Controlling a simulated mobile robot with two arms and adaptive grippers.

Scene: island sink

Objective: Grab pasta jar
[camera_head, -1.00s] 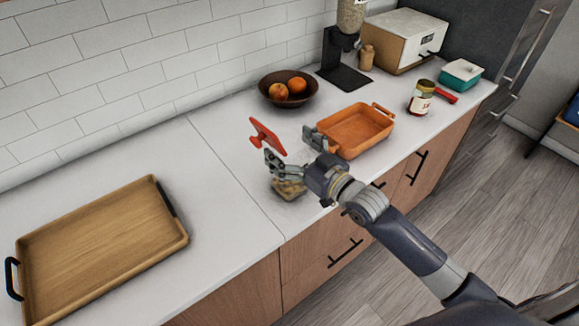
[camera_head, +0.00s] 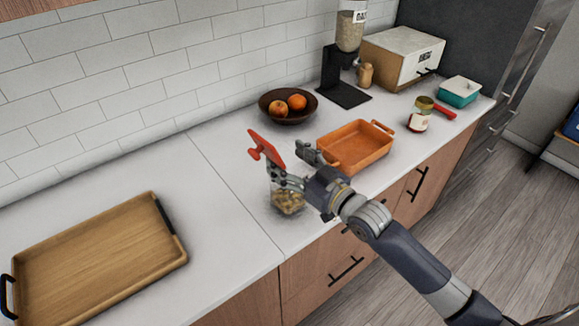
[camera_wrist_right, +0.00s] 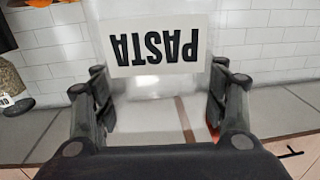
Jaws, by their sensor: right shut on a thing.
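The pasta jar (camera_head: 288,202) is clear, with pasta in its lower part, and is near the counter's front edge. My right gripper (camera_head: 297,166) is shut on it, with a finger on each side. In the right wrist view the jar's white PASTA label (camera_wrist_right: 157,46) reads upside down between the fingers (camera_wrist_right: 157,110). A tilted red piece with a knob (camera_head: 266,149) shows just above the fingers; I cannot tell if it is the jar's lid. I cannot tell whether the jar touches the counter. My left gripper is not in view.
An orange baking dish (camera_head: 355,146) is close to the right of the gripper. A fruit bowl (camera_head: 288,118) is behind. A wooden tray (camera_head: 100,262) lies at the left. A red-labelled jar (camera_head: 420,115) stands further right. The counter between tray and jar is clear.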

